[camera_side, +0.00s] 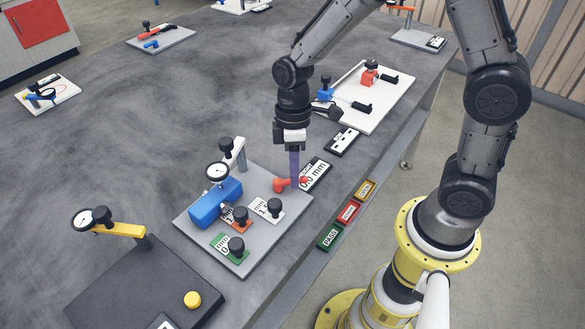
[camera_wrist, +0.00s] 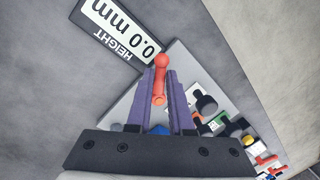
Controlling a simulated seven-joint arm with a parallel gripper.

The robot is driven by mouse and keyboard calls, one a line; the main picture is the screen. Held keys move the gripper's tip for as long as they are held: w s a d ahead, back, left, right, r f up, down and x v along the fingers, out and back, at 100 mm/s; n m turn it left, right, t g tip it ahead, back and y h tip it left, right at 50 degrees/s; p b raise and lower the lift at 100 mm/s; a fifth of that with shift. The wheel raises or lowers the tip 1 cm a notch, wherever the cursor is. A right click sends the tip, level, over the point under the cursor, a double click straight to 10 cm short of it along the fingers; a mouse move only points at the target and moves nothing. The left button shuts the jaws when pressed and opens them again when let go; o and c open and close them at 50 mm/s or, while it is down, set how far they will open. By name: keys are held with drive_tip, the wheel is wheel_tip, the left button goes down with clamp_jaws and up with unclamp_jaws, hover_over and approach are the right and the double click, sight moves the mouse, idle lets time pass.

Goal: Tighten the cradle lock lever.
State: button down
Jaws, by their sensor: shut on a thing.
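The red lock lever (camera_side: 282,185) sits at the right corner of the grey cradle plate (camera_side: 187,217). It also shows in the wrist view (camera_wrist: 160,82). My gripper (camera_side: 295,177) reaches straight down, and its purple fingers (camera_wrist: 160,95) are shut on the lever, one on each side. The lever's pivot is partly hidden by the fingers.
Black-knobbed blocks (camera_side: 273,206) stand on the plate close to the lever. A height display reading 0.0 mm (camera_side: 316,174) lies beside it. A dark fixture (camera_side: 130,285) with a yellow-armed dial is at front left. PASS, red and OPEN-like yellow tags line the table edge.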

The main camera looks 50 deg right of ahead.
drive_tip(key=m, duration=0.3)
drive_tip(key=a+m, duration=0.1)
drive_tip(key=shift+s+a+r+m+t+y, duration=0.1)
drive_tip(key=shift+s+m+t+y, duration=0.2)
drive_tip(key=shift+s+t, duration=0.1)
drive_tip(key=shift+s+a+m+t, duration=0.1)
drive_tip(key=shift+a+m+t, duration=0.15)
drive_tip(key=shift+m, duration=0.65)
drive_tip(key=shift+a+m+t, duration=0.15)
drive_tip(key=shift+a+m, duration=0.15)
drive_tip(key=shift+m, duration=0.6)
drive_tip(key=c, duration=0.8)
unclamp_jaws()
wheel_tip(320, 180, up, 14)
drive_tip(key=d, duration=0.2)
drive_tip(key=shift+d+f, duration=0.25)
drive_tip(key=shift+d, duration=0.1)
drive_tip(key=shift+s, duration=0.1)
